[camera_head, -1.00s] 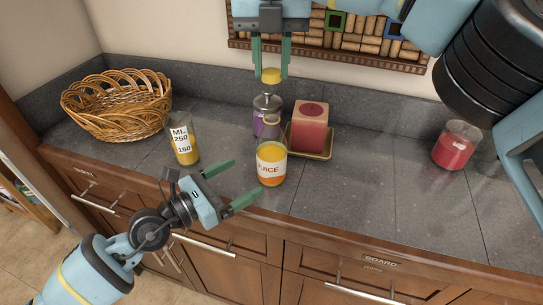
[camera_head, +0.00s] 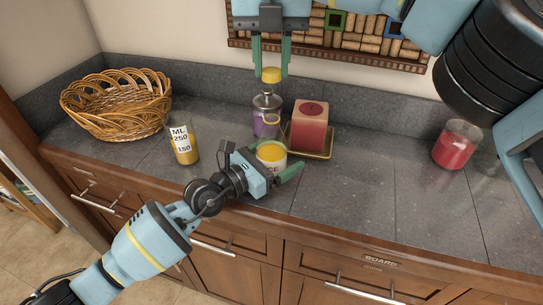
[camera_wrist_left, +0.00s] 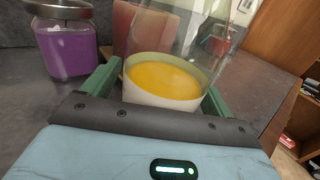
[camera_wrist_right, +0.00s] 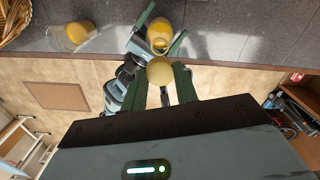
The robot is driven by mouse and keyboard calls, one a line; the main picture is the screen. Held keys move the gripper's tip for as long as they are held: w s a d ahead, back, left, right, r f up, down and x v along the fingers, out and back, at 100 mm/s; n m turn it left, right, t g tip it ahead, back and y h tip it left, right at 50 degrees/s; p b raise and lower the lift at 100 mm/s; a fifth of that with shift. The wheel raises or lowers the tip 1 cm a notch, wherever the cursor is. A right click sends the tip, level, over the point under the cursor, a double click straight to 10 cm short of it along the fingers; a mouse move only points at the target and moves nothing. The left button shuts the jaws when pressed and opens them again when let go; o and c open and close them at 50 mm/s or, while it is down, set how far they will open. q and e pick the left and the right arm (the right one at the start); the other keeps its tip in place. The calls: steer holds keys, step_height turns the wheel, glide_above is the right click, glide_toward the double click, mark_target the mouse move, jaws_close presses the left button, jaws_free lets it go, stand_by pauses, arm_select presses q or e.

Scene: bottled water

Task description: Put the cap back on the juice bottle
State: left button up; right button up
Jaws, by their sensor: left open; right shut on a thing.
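The juice bottle (camera_head: 271,153), a clear container with orange juice and a white label, stands uncapped near the counter's front edge. My left gripper (camera_head: 283,172) is open with its fingers on either side of it; in the left wrist view the bottle (camera_wrist_left: 165,84) sits between the green fingers (camera_wrist_left: 160,95). The yellow cap (camera_head: 271,75) is held between the fingertips of my right gripper (camera_head: 271,68), in the air above and behind the bottle. In the right wrist view the cap (camera_wrist_right: 160,71) shows between the fingers, with the bottle (camera_wrist_right: 160,36) beyond.
A purple jar (camera_head: 266,117) with a metal lid and a red candle (camera_head: 310,127) on a tray (camera_head: 318,154) stand close behind the bottle. A measuring glass (camera_head: 184,146) is left, a wicker basket (camera_head: 117,105) far left. A red glass (camera_head: 455,146) is right; counter between is clear.

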arm_select(q)
steer(key=c, duration=1.5)
arm_select(e)
glide_above(271, 112)
steer(key=shift+f, duration=2.45)
steer(key=shift+f, duration=0.1)
steer(key=shift+f, duration=0.8)
steer(key=shift+f, duration=0.6)
